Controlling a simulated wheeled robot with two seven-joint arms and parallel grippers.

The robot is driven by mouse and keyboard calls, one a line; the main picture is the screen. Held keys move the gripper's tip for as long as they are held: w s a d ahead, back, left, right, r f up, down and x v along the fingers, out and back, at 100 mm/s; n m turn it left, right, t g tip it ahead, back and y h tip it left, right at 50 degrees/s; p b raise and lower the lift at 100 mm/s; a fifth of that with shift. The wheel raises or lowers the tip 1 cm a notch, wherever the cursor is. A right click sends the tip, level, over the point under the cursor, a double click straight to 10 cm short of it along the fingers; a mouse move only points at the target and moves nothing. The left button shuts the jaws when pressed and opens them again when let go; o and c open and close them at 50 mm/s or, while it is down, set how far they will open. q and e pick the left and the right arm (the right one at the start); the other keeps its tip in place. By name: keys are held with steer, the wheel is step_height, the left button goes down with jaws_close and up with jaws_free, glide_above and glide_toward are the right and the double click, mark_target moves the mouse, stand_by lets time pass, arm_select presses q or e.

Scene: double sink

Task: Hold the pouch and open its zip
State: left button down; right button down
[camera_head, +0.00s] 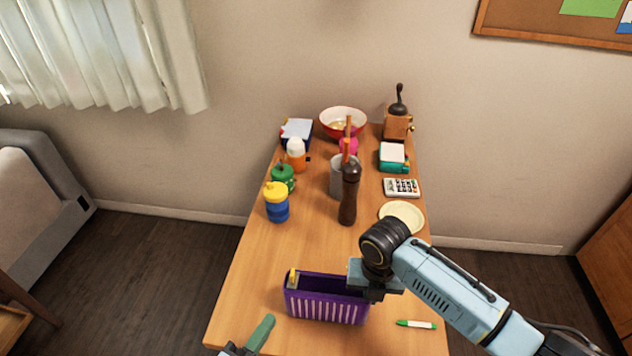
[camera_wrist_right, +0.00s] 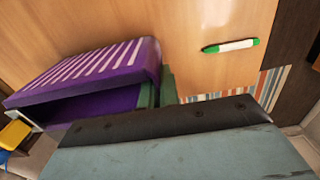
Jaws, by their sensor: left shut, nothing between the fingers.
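The purple pouch (camera_head: 327,312) with white stripes stands near the front of the table. Its top is open along its length, showing a dark inside, and a yellow zip pull (camera_head: 293,277) is at its left end. The pouch (camera_wrist_right: 95,70) also fills the left of the right wrist view. My right gripper (camera_head: 362,283) is at the pouch's right end, with a finger on each side of the end wall, shut on it. My left gripper (camera_head: 265,326) is shut and empty, low in the head view, left of and nearer than the pouch.
A green-and-white marker (camera_head: 416,324) lies right of the pouch. A plate (camera_head: 402,216), dark pepper mill (camera_head: 349,195), calculator (camera_head: 402,188) and blue-and-yellow cup (camera_head: 277,204) stand further back. The table between them and the pouch is clear on the left.

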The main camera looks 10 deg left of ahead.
steer(key=c, duration=1.6)
jaws_free()
steer(key=shift+o, duration=0.2)
